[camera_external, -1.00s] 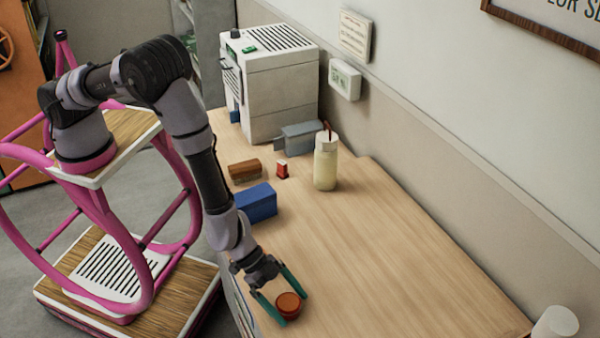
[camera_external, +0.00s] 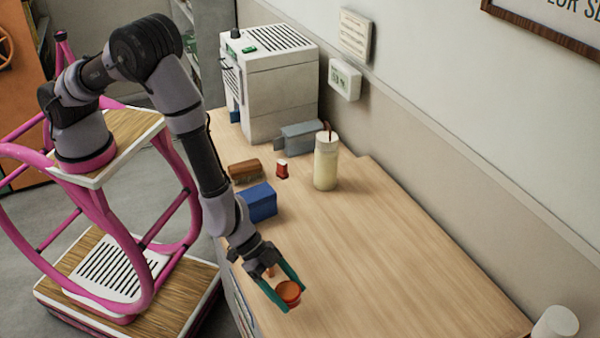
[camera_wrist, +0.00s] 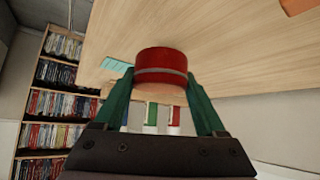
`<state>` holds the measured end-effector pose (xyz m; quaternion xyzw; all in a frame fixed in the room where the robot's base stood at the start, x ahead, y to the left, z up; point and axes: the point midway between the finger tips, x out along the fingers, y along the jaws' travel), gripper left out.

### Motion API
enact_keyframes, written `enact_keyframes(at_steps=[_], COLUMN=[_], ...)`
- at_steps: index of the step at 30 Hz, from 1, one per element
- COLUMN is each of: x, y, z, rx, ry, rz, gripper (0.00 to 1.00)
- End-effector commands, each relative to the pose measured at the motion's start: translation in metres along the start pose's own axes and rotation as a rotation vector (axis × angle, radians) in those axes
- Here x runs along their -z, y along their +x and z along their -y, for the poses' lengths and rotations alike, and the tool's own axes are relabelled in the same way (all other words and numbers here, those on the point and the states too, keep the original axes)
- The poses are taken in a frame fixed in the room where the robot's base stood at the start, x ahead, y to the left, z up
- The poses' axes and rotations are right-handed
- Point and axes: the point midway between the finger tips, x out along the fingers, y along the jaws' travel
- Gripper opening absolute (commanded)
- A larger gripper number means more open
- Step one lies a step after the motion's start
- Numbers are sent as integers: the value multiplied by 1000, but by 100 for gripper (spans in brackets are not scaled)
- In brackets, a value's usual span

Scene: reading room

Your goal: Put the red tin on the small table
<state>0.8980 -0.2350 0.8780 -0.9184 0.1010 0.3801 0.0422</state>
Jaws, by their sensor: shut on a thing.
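The red tin (camera_external: 289,289) is a short round tin, orange-red on top in the external view. My gripper (camera_external: 290,298) has its green fingers shut on it, one on each side. The tin appears to be held just above the near end of the wooden worktop (camera_external: 400,260); the exact gap is hard to judge. In the wrist view the red tin (camera_wrist: 161,66), with a pale band, sits between the fingertips of my gripper (camera_wrist: 160,88). I cannot identify a separate small table in either view.
On the worktop stand a blue box (camera_external: 261,203), a brown block (camera_external: 246,171), a small red item (camera_external: 282,169), a cream bottle (camera_external: 326,162), a grey box (camera_external: 301,136) and a white machine (camera_external: 275,85). Bookshelves (camera_wrist: 57,103) show in the wrist view.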

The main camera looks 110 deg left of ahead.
Motion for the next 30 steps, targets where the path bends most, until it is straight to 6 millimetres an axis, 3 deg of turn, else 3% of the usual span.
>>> enact_keyframes(at_steps=[6,17,20,30], x=[28,48,68,168], y=[-28,-47,-66,-166], z=[0,0,0,1], rx=[0,0,0,1], ry=[-1,-2,-1,-1], rz=[-2,-4,-7,-9], gripper=[4,4,4,4])
